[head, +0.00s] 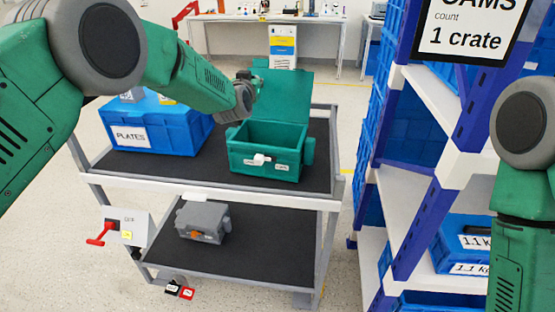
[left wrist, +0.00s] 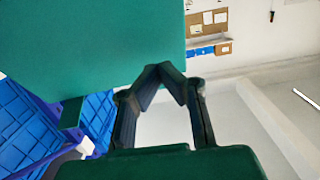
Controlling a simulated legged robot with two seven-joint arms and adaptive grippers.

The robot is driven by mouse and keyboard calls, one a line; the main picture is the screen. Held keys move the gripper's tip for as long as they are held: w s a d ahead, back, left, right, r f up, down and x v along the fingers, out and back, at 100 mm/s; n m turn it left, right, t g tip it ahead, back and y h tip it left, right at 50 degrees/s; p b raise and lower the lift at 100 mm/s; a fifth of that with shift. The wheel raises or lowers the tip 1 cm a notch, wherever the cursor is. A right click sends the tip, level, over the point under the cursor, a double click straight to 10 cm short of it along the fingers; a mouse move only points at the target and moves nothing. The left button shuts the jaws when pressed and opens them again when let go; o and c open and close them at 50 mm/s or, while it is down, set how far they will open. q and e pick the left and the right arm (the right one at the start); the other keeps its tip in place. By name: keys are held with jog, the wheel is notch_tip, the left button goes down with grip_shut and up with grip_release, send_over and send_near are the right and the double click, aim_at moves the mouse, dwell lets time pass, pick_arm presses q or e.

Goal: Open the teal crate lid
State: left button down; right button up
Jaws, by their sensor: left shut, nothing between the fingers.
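The teal crate (head: 265,166) stands on the cart's top shelf with two white labels on its front. Its lid (head: 288,95) is raised and stands roughly upright at the back, leaving the crate's inside exposed. My left gripper (head: 246,76) is beside the upper left part of the lid, partly hidden behind my own wrist. In the left wrist view its fingers (left wrist: 163,68) are shut with nothing between them. The teal lid (left wrist: 90,45) fills the upper left there, close to the fingers; I cannot tell whether they touch. My right arm shows at the right edge, its gripper out of view.
A blue crate (head: 150,122) labelled PLATES sits left of the teal crate. A grey case (head: 203,220) is on the lower shelf. A box with a red lever (head: 101,234) hangs at the cart's left. Shelving (head: 412,190) with blue crates stands close on the right.

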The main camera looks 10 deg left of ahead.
pick_arm(q)
jog(key=s+r+p, duration=0.2)
jog(key=s+p, duration=0.3)
jog(key=s, duration=0.5)
jog(key=shift+a, duration=0.2)
jog(key=shift+s, duration=0.1)
